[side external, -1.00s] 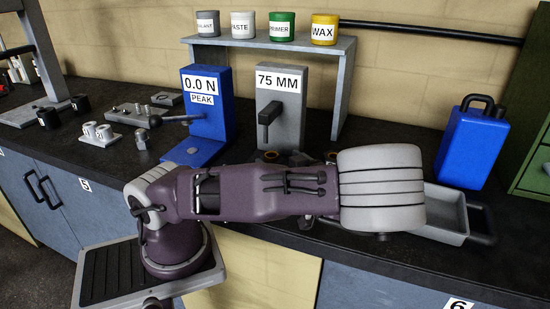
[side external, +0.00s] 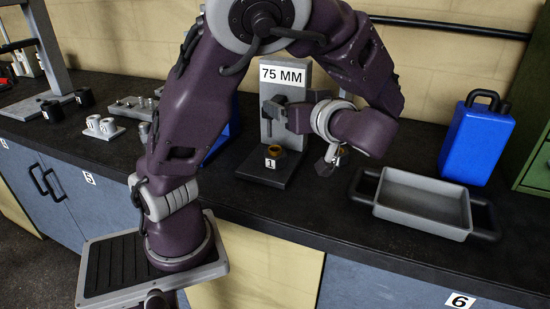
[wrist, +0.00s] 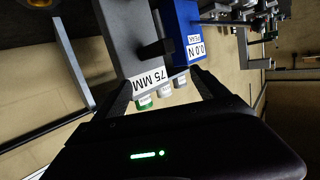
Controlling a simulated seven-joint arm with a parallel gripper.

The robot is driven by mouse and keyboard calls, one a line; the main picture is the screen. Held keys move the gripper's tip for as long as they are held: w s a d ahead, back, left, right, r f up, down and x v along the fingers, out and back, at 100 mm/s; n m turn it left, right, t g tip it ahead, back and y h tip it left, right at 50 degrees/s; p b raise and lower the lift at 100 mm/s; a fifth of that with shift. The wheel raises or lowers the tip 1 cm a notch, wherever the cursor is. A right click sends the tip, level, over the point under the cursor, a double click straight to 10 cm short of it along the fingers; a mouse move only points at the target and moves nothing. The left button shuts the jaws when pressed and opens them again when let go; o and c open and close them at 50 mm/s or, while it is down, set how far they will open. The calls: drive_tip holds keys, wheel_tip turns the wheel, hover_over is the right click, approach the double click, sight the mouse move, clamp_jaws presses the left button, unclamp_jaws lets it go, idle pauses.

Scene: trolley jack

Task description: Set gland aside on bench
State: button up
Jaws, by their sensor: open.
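A brass-coloured ring piece (side external: 273,152) marked 1 sits on the base of the grey 75 MM stand (side external: 287,82). A second small metal-and-brass piece (side external: 338,156) shows below my wrist; I cannot tell what carries it. Neither is clearly identifiable as the gland. My gripper (side external: 279,110) points left, near the stand's dark lever, above the ring piece. The wrist view shows my gripper (wrist: 162,90) open with nothing between its fingers, facing the stand (wrist: 125,35) and its lever (wrist: 157,48). A brass-coloured round piece shows at that view's top left edge.
A grey tray (side external: 425,198) with dark handles stands at the bench's right. A blue can (side external: 476,140) stands behind it. The blue 0.0 N tester (wrist: 182,30) is left of the stand, mostly hidden by my arm in the side view.

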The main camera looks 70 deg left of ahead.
wheel_tip(320, 180, down, 3)
drive_tip(key=a+m+g+h, duration=0.1)
drive_tip(key=a+m+h, duration=0.15)
drive_tip(key=m, duration=0.85)
drive_tip(key=m+t+h, duration=0.1)
drive_tip(key=m+h, duration=0.3)
drive_tip(key=m, duration=2.1)
hover_over(275, 158)
drive_tip(key=d, duration=0.2)
wheel_tip(275, 158, down, 9)
drive_tip(key=shift+w+d+r, duration=0.1)
drive_tip(key=shift+w+r, duration=0.05)
drive_tip(key=shift+r, duration=0.05)
drive_tip(key=x, duration=0.7)
drive_tip(key=shift+w+d+f, duration=0.1)
drive_tip(key=shift+w+d, duration=0.1)
drive_tip(key=shift+w, duration=0.15)
clamp_jaws()
